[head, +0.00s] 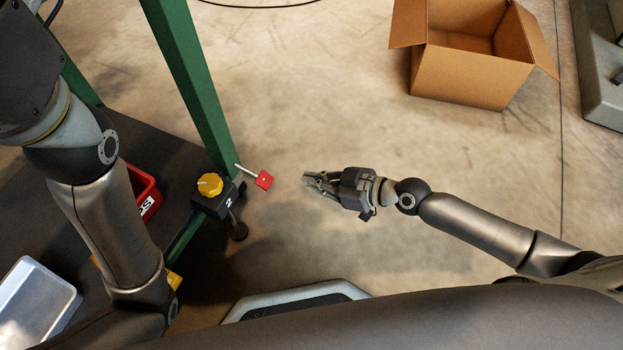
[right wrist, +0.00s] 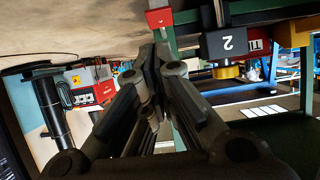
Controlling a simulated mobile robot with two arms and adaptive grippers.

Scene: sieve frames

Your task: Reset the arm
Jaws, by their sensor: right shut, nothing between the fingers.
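My right gripper (head: 318,181) is in the middle of the head view, its arm coming in from the right. It is shut and empty, pointing left. In the right wrist view its fingers (right wrist: 155,75) meet in the picture's middle.
A green-framed stand (head: 190,75) carries a black box with a yellow knob (head: 210,185) and the number 2. A red bin (head: 146,193) and a pale tray (head: 38,300) are at left. An open cardboard box (head: 465,78) stands on the floor at upper right. Floor around the right gripper is clear.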

